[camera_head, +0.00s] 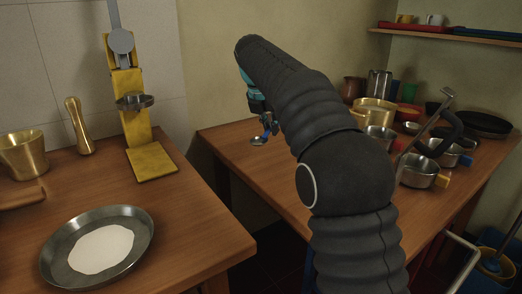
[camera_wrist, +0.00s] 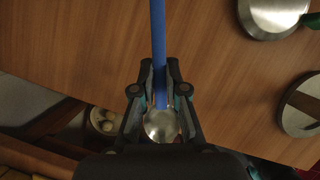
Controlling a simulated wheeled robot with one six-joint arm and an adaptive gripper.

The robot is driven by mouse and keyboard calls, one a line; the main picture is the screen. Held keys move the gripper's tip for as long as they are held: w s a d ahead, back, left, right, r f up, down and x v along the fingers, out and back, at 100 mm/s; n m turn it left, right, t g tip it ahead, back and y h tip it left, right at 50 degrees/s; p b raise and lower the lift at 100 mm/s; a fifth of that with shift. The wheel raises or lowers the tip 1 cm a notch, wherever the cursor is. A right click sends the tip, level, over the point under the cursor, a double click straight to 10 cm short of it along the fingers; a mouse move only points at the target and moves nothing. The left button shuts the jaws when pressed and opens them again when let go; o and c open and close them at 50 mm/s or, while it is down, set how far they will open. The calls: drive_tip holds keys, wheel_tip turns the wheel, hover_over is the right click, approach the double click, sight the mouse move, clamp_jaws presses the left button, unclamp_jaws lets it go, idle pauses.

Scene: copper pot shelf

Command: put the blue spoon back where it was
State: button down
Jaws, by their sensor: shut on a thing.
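The blue spoon has a blue handle and a round silver bowl. In the wrist view its handle (camera_wrist: 158,35) runs up between the fingers of my gripper (camera_wrist: 159,90), and its bowl (camera_wrist: 162,126) lies toward my palm. My gripper is shut on the handle near the bowl. In the head view my gripper (camera_head: 258,108) is partly hidden behind my arm, over the left part of the right-hand wooden table (camera_head: 232,142). The spoon (camera_head: 259,140) hangs below it there. I cannot tell if the spoon touches the table.
Several metal pots stand on the right of that table, including a brass pot (camera_head: 374,108) and a saucepan (camera_head: 418,172). On the left table are a pan (camera_head: 60,268) with white contents, a yellow stand (camera_head: 150,163) and a brass pot (camera_head: 22,155). A gap separates the tables.

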sight(264, 155)
drive_tip(key=a+f, duration=0.1)
drive_tip(key=s+a+f, duration=0.1)
drive_tip(key=shift+a, duration=0.4)
drive_tip(key=shift+f+b, duration=0.75)
drive_tip(key=shift+f, duration=1.15)
drive_tip(key=shift+f, duration=0.1)
drive_tip(key=c, duration=1.2)
unclamp_jaws()
drive_tip(key=p+v, duration=0.2)
drive_tip(key=v, duration=1)
drive_tip(key=shift+d+p, duration=0.1)
drive_tip(key=shift+p, duration=0.2)
